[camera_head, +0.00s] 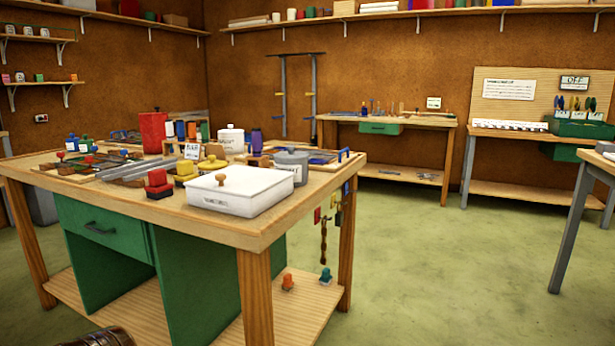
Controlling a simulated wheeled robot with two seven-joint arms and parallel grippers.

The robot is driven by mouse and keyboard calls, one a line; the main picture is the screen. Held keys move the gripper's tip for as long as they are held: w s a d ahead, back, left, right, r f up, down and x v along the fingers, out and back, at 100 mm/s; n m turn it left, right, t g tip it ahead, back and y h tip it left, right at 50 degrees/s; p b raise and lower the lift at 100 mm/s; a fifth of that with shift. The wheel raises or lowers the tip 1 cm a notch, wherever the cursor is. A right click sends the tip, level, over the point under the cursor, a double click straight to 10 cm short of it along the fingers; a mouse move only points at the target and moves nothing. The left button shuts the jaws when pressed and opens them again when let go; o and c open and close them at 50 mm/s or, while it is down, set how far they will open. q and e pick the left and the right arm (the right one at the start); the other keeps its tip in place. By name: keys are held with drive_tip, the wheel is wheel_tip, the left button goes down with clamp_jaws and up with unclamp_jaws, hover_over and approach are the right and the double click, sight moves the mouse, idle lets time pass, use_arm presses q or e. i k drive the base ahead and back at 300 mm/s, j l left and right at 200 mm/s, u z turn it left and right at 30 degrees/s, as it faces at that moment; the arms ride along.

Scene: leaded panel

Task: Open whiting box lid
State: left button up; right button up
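The white rectangular box (236,197), which looks like the whiting box, stands on the near right corner of the wooden workbench (225,230). Its flat white lid (262,179) is on and looks closed. A round wooden knob (220,178) stands up from the lid. The small print on the box front is too blurred to read. Neither of my grippers is in view.
Red and black blocks (158,184), a yellow block (184,168) and a grey can (291,165) stand close to the box. Tools and jars crowd the bench behind. Open green floor (430,270) lies to the right. A brown rounded thing at the bottom left is unclear.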

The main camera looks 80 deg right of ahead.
sight(246, 182)
drive_tip(key=z, duration=2.15)
drive_tip(key=i, duration=0.3)
